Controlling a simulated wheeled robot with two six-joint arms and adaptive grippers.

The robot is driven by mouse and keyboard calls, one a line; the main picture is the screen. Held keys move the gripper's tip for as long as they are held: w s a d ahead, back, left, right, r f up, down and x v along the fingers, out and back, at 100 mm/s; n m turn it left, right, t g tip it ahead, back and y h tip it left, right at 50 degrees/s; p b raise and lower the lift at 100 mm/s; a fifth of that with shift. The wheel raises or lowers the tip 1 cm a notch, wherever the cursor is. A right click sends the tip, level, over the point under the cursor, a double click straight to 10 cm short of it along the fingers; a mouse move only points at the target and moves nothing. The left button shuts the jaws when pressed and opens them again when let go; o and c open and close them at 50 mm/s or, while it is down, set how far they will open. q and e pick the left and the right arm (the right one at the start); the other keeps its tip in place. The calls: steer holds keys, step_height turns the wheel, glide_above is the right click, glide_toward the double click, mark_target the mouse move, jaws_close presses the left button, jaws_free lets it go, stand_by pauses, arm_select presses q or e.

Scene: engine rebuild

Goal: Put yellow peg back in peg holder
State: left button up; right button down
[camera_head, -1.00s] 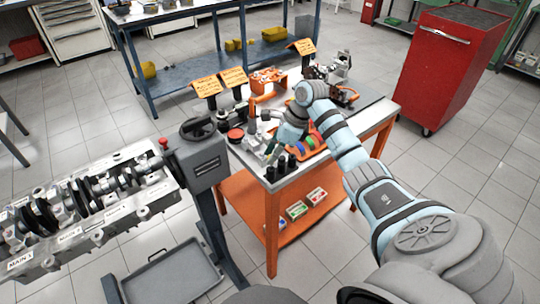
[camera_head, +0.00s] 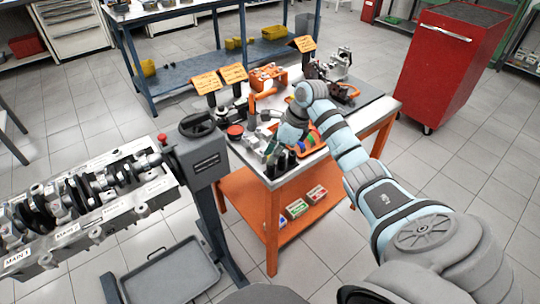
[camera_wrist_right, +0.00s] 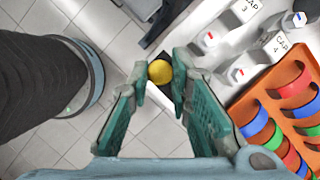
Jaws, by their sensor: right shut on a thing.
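My right gripper (camera_head: 273,149) is over the near corner of the orange-framed cart. In the right wrist view, its two green fingers (camera_wrist_right: 166,85) are closed on the yellow peg (camera_wrist_right: 160,72), whose round top shows between the tips. A small dark block (camera_wrist_right: 163,58) shows just behind the peg. I cannot tell whether the peg touches it or is seated in anything. In the head view the peg is too small to make out. Several black cylinders (camera_head: 281,164) stand at the cart's near corner, close to the gripper; I cannot tell whether they are the peg holder. My left gripper is not in view.
An orange tray (camera_wrist_right: 287,107) with red, blue and green curved pieces lies right of the gripper. Labelled cap blocks (camera_wrist_right: 238,70) stand beside it. The engine block on its stand (camera_head: 85,215) is at left. A red cabinet (camera_head: 452,60) stands behind right.

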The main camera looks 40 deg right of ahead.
steer(key=shift+f+b, duration=0.4)
steer(key=shift+f, duration=0.15)
steer(key=c, duration=1.7)
jaws_free()
steer(key=shift+r, duration=0.15)
steer(key=shift+r+p, duration=1.2)
steer(key=shift+r, duration=0.2)
steer(key=o, duration=0.5)
steer(key=shift+o, duration=0.2)
